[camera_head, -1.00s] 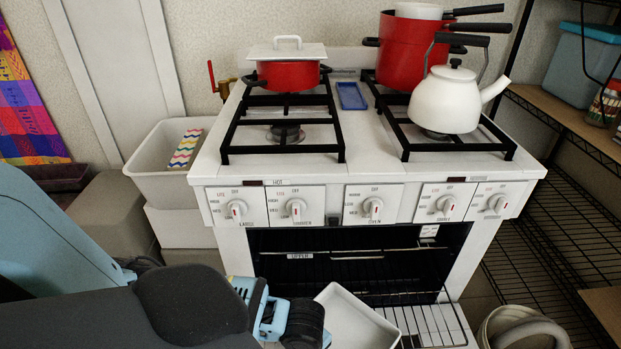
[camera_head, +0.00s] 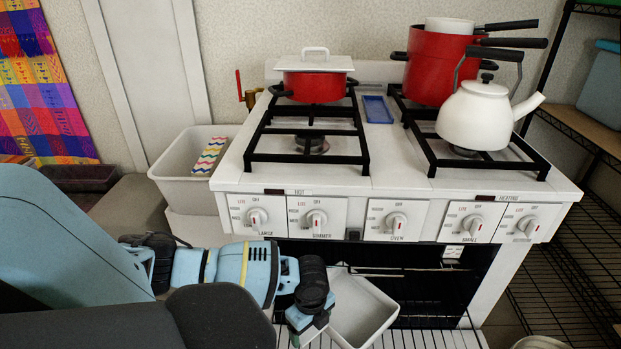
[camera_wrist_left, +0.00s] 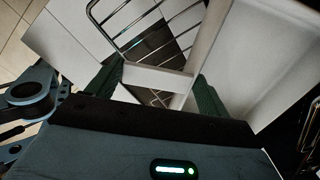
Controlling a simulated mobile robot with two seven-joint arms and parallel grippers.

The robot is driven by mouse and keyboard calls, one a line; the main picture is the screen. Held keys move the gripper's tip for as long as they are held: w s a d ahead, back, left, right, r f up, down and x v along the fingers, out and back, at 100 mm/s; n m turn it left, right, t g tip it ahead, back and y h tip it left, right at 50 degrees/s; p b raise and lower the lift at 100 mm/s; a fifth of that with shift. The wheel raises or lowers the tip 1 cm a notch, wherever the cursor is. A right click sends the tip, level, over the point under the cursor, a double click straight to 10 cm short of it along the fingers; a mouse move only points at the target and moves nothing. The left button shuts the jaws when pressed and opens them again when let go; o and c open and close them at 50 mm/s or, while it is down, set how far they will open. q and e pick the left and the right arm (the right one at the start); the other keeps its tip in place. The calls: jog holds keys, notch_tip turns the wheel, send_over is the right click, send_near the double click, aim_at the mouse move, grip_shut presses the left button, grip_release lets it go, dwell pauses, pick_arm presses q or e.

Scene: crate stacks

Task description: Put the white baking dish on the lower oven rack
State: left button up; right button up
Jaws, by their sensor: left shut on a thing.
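The white baking dish (camera_head: 365,308) is in front of the oven opening, tilted, above the barred rack. My left gripper (camera_head: 308,318) is at the dish's left side; its fingertips are hidden in the head view. In the left wrist view, a white wall of the dish (camera_wrist_left: 158,80) lies between the two green fingers of my left gripper (camera_wrist_left: 155,88), which is shut on it. A barred rack (camera_head: 425,338) sticks out low at the front of the oven (camera_head: 490,275). Another rack (camera_head: 385,268) shows higher in the dark interior. My right gripper is out of view.
The stove top (camera_head: 375,165) carries a lidded red pot (camera_head: 313,87), a tall red pot (camera_head: 432,68) and a white kettle (camera_head: 475,115). A white bin (camera_head: 175,180) stands left of the stove. Wire shelving (camera_head: 570,270) stands at the right.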

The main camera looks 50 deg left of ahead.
pick_arm(q)
jog(key=shift+w+a+f+b, duration=0.2)
jog(key=shift+a+f, duration=0.1)
jog(key=shift+f, duration=0.3)
jog(key=shift+w+a+f+b, duration=0.15)
jog(key=shift+a+f, duration=0.1)
jog(key=shift+f, duration=0.9)
jog(key=o, duration=1.6)
jog(key=shift+f, duration=0.15)
jog(key=shift+s+r+p, duration=0.1)
jog(key=shift+r+p, duration=1.1)
jog(key=shift+r, duration=4.95)
